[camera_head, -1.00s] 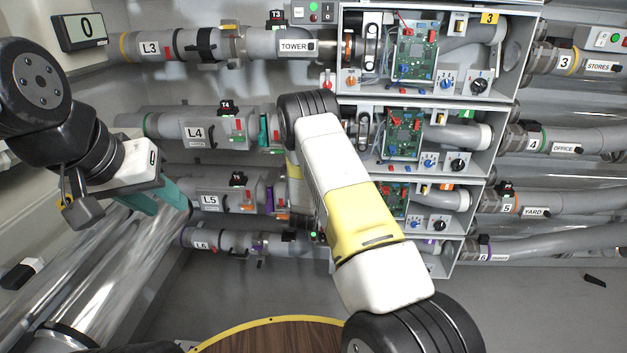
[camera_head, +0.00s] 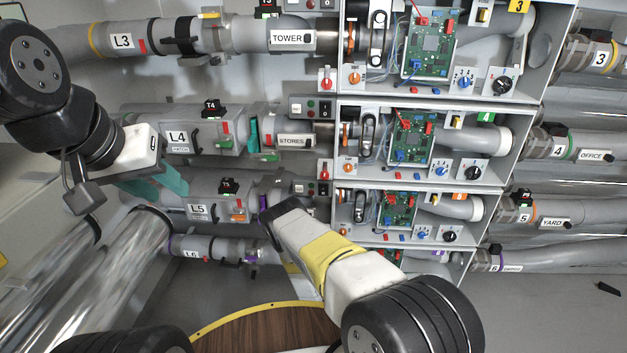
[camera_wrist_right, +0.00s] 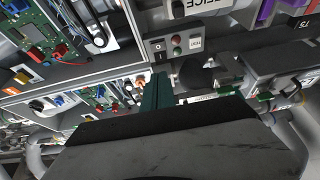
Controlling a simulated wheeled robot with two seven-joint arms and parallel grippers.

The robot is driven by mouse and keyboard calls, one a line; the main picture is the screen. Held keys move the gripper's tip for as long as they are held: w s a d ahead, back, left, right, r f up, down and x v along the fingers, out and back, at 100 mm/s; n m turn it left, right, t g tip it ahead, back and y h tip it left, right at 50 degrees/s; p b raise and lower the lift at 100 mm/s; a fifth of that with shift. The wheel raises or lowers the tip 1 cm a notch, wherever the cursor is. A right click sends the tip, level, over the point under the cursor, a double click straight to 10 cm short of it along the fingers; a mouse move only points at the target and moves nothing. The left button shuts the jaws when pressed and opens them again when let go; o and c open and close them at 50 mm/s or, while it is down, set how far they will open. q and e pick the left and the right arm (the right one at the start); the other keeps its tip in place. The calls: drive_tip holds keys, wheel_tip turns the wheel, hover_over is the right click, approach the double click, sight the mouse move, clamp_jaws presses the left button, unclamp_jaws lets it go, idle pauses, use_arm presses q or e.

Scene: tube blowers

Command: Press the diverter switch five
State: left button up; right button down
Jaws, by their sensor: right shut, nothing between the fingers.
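Diverter row five carries the label L5 (camera_head: 197,208). A small panel (camera_head: 310,188) with red and green buttons and a black rocker switch sits at the right end of that row. My right arm's wrist lies just below this panel and hides part of the pipe there. In the right wrist view, my right gripper's teal fingers (camera_wrist_right: 157,93) are shut and empty. They point toward a grey panel (camera_wrist_right: 172,46) with a black switch, red and green buttons and a TEST label. Contact cannot be told. My left gripper (camera_head: 155,187) is open and empty, in front of the pipes at left.
Similar panels and open boxes with green circuit boards (camera_head: 411,137) stack above row five. Pipes run across both sides. A round wooden surface with a yellow rim (camera_head: 262,326) lies below. Grey floor at right is mostly clear.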

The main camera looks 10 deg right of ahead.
sight(324, 188)
drive_tip(key=shift+w+r, duration=0.1)
drive_tip(key=x, duration=1.4)
